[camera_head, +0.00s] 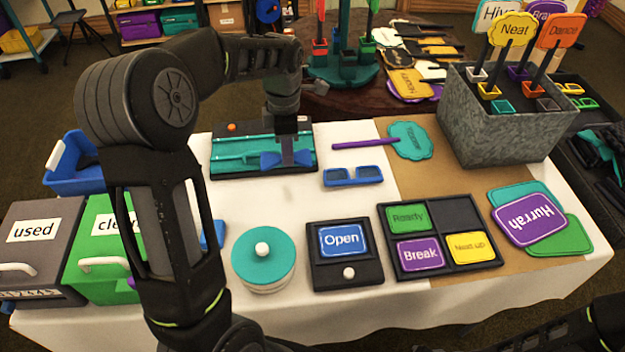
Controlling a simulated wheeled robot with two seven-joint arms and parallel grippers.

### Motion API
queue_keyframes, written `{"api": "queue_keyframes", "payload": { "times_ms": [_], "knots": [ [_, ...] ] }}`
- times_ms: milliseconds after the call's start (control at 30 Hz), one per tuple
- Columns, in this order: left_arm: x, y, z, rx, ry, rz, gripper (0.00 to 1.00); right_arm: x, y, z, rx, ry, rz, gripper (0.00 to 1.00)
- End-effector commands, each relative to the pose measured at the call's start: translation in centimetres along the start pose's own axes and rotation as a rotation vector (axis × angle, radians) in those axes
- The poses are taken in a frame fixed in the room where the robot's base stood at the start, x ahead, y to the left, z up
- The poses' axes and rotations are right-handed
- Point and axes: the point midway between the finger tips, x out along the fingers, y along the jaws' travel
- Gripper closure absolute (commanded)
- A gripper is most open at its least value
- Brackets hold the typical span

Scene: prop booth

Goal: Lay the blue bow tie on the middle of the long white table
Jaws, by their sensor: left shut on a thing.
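The blue bow tie (271,160) is at the back left of the long white table (345,288), at a dark tray (222,145) with teal inside. My left gripper (288,152) points down and is shut on the bow tie, its fingers covering part of it. I cannot tell whether the bow tie touches the tray. Part of my right arm shows at the bottom right, but its gripper is not visible.
Blue glasses (353,176) and a teal paddle sign (409,141) lie right of the tray. A teal-lidded round box (263,257), an Open sign box (344,254) and a sign tray (437,261) line the front. White tabletop shows between these rows.

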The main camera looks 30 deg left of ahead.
Motion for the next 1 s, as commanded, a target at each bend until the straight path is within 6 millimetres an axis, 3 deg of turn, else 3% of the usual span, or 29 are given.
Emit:
{"api": "queue_keyframes", "payload": {
  "times_ms": [300,667,1000],
  "knots": [
    [5.1,0.0,-0.1,0.0,0.002,-0.002,1.0,-0.1,0.0,0.0,0.0,0.0,0.0,0.64],
    [5.6,0.0,0.0,0.0,0.001,0.0,1.0,-0.1,0.0,0.0,0.0,0.0,0.0,0.64],
    [9.2,0.0,0.0,0.0,0.0,0.0,1.0,-0.2,-0.1,0.0,0.0,0.0,0.0,0.64]
  ]
}}
